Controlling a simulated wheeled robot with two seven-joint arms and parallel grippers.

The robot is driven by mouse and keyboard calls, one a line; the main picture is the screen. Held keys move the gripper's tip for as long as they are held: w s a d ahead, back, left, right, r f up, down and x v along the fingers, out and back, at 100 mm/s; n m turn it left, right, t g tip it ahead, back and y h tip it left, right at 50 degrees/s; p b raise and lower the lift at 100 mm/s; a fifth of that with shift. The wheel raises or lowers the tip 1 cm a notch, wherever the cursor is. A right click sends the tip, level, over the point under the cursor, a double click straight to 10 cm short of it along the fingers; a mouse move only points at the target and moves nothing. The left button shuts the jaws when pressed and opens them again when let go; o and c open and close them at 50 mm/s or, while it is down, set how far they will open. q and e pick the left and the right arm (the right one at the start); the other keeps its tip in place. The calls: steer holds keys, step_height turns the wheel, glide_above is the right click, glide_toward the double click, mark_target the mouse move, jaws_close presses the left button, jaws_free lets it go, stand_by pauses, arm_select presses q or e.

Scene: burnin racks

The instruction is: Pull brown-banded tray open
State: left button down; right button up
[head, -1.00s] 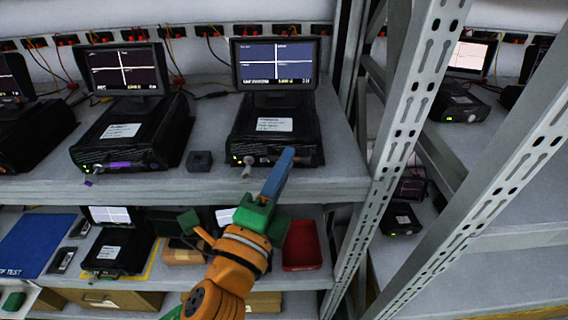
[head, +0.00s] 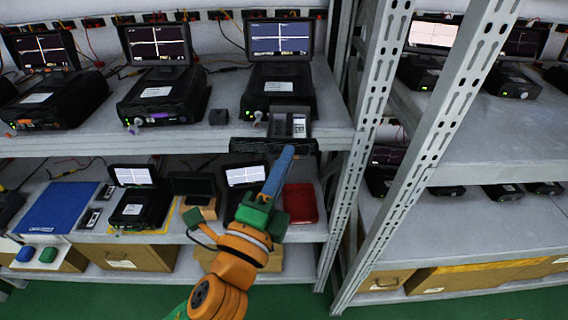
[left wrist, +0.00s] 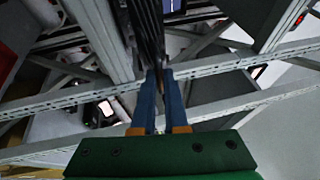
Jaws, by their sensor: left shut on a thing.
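The black unit (head: 280,88) at the right of the upper shelf has its tray (head: 272,146) slid out past the shelf's front edge. A grey module (head: 289,124) shows in the open tray. I cannot make out a brown band on the dark tray front. My left gripper (head: 287,152) is at the right part of the tray front, its blue fingers shut on it. In the left wrist view the blue fingers (left wrist: 162,78) meet the dark ribbed tray (left wrist: 146,30). My right gripper is in neither view.
Below are a red bin (head: 300,203) and several devices. A grey rack post (head: 375,130) stands close on the right.

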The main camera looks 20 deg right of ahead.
arm_select(q)
steer(key=shift+w, duration=0.1)
steer(key=c, duration=0.9)
jaws_free()
steer(key=shift+c, duration=0.2)
steer(key=b+v, duration=0.2)
steer(key=v, duration=0.5)
